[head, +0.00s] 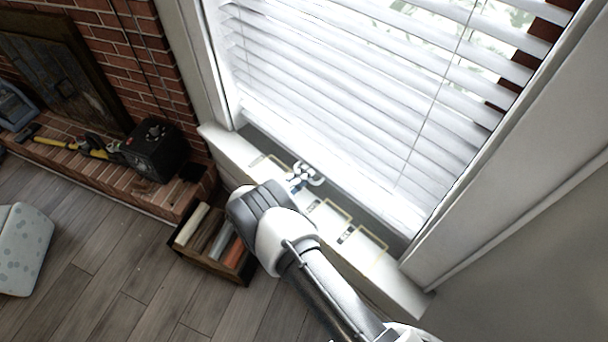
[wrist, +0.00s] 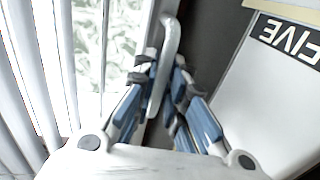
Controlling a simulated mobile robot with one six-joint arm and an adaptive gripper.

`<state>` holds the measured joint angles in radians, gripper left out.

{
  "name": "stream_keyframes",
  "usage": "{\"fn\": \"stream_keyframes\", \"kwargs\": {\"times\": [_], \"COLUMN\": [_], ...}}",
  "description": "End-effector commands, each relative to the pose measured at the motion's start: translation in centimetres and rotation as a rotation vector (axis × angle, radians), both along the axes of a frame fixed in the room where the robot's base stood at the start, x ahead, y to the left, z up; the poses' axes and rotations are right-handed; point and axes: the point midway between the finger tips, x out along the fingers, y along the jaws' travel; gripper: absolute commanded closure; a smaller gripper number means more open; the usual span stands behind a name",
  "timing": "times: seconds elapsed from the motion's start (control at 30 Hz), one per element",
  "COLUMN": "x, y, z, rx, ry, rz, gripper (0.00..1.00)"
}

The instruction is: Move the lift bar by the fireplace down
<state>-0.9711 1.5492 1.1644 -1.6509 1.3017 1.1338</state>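The lift bar (wrist: 170,42) is a pale grey, rounded handle by the window's lower edge. In the wrist view it runs down from the top centre between my gripper's fingers. My gripper (wrist: 164,72) has blue and grey fingers drawn in close on both sides of the bar, and they appear to touch it. The bar's lower part is partly hidden between the fingers. In the head view my gripper (head: 304,176) is at the window sill, below the blinds, and the bar is hard to make out there.
White blinds (head: 350,90) cover the window above the sill (head: 385,278). Labelled yellow outlines mark the sill. The brick fireplace (head: 160,65) is left, with a black box (head: 153,150) on its hearth. A wooden crate (head: 213,268) stands below the sill.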

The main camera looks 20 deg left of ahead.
Motion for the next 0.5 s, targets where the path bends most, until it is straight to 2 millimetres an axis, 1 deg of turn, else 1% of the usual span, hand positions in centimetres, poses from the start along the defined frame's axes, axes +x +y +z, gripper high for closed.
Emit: {"fn": "stream_keyframes", "kwargs": {"times": [0.03,0.2,0.5], "x": [0.02,0.05,0.02], "y": [-0.03,-0.11,-0.13], "z": [0.03,0.04,0.07], "rx": [0.000,0.000,0.000], "ry": [0.000,-0.001,-0.001], "rz": [-0.001,-0.003,-0.004], "gripper": [0.82,0.71,0.71]}}
